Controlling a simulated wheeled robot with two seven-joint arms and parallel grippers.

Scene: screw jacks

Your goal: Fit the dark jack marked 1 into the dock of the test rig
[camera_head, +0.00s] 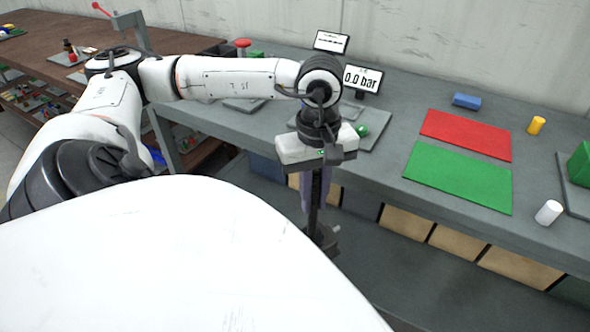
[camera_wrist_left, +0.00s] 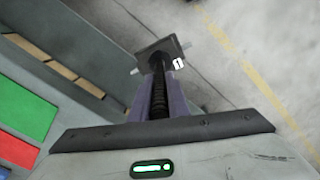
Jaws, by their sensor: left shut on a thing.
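My left gripper (camera_head: 314,203) is shut on the dark jack (camera_head: 325,238), which hangs below it in front of the bench's front edge. In the left wrist view the jack's dark plate (camera_wrist_left: 154,54) carries a white label that seems to read 1. Its threaded screw (camera_wrist_left: 158,98) runs between the purple fingers. The test rig is probably the grey base plate (camera_head: 378,134) with the display (camera_head: 362,79) reading 0.0 bar and a green knob (camera_head: 362,130). My arm and gripper cover part of it, and I cannot make out the dock. My right gripper is not in view.
A green block (camera_head: 580,165) stands at the right edge. Boxes (camera_head: 405,222) sit under the bench top.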

